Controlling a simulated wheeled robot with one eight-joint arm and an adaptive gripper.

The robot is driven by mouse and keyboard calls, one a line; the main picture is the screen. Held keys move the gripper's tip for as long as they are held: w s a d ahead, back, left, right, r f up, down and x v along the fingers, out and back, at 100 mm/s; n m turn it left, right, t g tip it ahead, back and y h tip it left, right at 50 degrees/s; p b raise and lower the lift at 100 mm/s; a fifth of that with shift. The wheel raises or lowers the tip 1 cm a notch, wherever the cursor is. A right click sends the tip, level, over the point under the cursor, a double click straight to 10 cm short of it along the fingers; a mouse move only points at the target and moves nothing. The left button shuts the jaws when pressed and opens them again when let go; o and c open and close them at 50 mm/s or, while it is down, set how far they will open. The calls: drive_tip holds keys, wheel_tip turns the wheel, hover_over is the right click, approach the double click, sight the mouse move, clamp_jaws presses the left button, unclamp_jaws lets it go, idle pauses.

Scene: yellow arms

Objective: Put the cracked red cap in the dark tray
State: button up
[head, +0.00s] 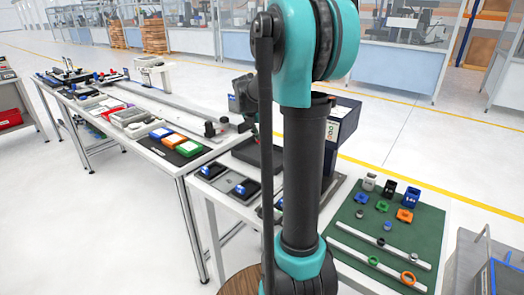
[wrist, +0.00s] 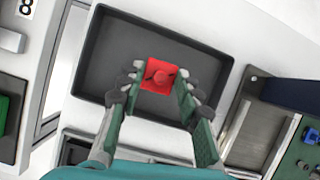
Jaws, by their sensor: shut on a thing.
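The cracked red cap (wrist: 161,76) is between the fingertips of my gripper (wrist: 160,78) in the wrist view. Dark marks show on its face. My gripper is shut on it, one finger on each side. The dark tray (wrist: 103,62), a shallow rectangular box, lies below the cap and fingers in the wrist view. The cap appears over the tray's middle; its height above the floor is hard to tell. No other thing shows inside the tray.
A green mat (head: 413,228) with small coloured parts and two white rails lies to the right. A dark blue bin (head: 344,122) stands behind my arm. Grey trays with blue parts (head: 243,188) sit in front of the dark tray. A long bench (head: 185,170) runs to the left.

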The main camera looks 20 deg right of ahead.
drive_tip(key=shift+f, duration=3.3)
drive_tip(key=o, duration=0.8)
drive_tip(key=shift+o, duration=0.2)
drive_tip(key=v, duration=1.2)
drive_tip(key=shift+s, duration=0.1)
